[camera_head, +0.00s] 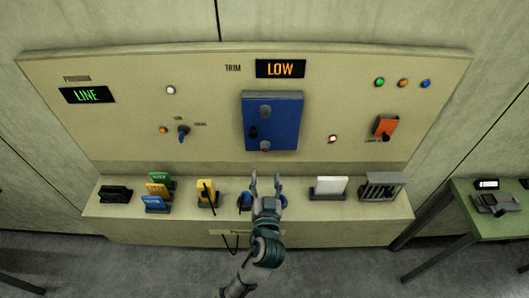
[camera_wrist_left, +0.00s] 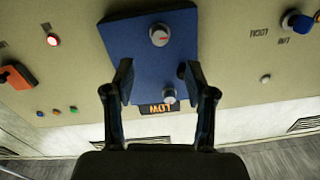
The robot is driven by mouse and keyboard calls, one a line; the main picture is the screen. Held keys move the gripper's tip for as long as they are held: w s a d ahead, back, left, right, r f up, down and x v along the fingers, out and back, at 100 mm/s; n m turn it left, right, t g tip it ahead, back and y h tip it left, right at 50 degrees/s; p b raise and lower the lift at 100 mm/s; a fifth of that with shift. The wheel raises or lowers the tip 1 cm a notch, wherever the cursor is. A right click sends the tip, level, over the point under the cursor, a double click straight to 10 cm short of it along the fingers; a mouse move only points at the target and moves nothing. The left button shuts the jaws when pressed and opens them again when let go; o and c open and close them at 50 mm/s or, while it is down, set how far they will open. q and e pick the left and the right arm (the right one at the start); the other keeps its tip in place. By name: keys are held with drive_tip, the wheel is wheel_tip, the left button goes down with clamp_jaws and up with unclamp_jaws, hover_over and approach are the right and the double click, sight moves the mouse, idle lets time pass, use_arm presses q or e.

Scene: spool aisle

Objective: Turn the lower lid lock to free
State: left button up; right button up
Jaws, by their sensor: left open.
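The blue lid (camera_head: 284,122) is on the upright panel, below the LOW display. The lower lid lock (camera_head: 265,145) is a grey round knob near its bottom edge; in the wrist view, which is upside down, the lower lock (camera_wrist_left: 159,35) is at the top with a red mark. The upper lock (camera_head: 265,111) also shows in the wrist view (camera_wrist_left: 168,97). A dark handle (camera_head: 253,132) sits on the lid's left side. My left gripper (camera_head: 265,180) is open and empty, below the lower lock and apart from it; its fingers also frame the lid in the wrist view (camera_wrist_left: 158,76).
The ledge holds several coloured cards (camera_head: 159,189), a yellow holder (camera_head: 206,192), a white block (camera_head: 330,187) and a grey rack (camera_head: 381,187). Blue items beside my gripper are partly hidden. An orange lever plate (camera_head: 385,126) is right of the lid. A green table (camera_head: 480,215) stands at right.

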sight(265, 151)
use_arm(q)
drive_tip(key=w+p, duration=0.1)
drive_tip(key=w, duration=0.8)
drive_tip(key=shift+w, duration=0.4)
drive_tip(key=shift+a, duration=0.1)
clamp_jaws()
